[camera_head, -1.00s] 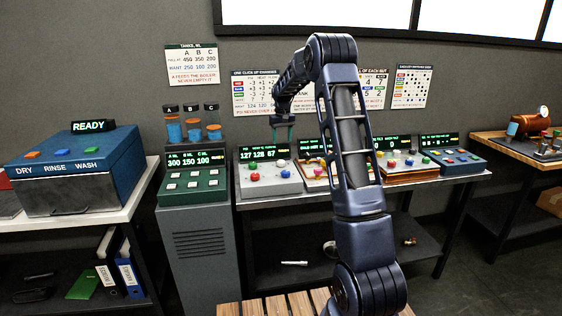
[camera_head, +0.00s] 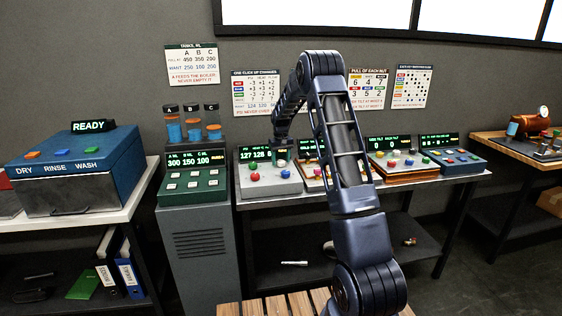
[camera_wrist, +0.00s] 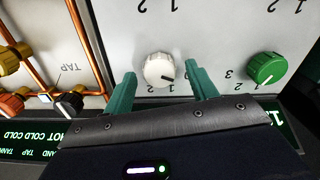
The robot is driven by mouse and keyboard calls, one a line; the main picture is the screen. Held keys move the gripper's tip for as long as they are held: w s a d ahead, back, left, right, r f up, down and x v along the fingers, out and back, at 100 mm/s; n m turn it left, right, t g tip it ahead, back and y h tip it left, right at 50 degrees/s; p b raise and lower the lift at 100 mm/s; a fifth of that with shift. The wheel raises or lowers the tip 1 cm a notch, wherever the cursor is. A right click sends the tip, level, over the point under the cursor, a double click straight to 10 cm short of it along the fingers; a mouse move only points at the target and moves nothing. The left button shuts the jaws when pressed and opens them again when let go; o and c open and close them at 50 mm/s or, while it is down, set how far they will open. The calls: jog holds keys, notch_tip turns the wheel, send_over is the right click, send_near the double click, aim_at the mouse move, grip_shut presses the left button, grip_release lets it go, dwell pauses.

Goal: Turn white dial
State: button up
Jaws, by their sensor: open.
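The white dial (camera_wrist: 159,69) is on the light grey panel (camera_wrist: 215,30) in the wrist view, with a dark pointer mark and printed numbers around it. My gripper (camera_wrist: 161,82) is open, one green finger on each side of the dial. A gap shows between each finger and the dial, and I cannot tell how far above the panel the fingertips are. In the head view my gripper (camera_head: 283,155) is over the back of the grey panel box (camera_head: 268,183), and it hides the white dial there.
A green dial (camera_wrist: 266,68) sits right of the white one in the wrist view. Copper pipes (camera_wrist: 78,50) and a black dial (camera_wrist: 69,103) are on the neighbouring panel at left. In the head view, red (camera_head: 255,177) and blue (camera_head: 285,173) knobs stand on the box's front part.

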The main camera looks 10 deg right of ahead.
jog(key=shift+f, duration=0.4)
jog(key=c, duration=1)
jog(key=shift+m, duration=0.3)
jog(key=m, duration=0.8)
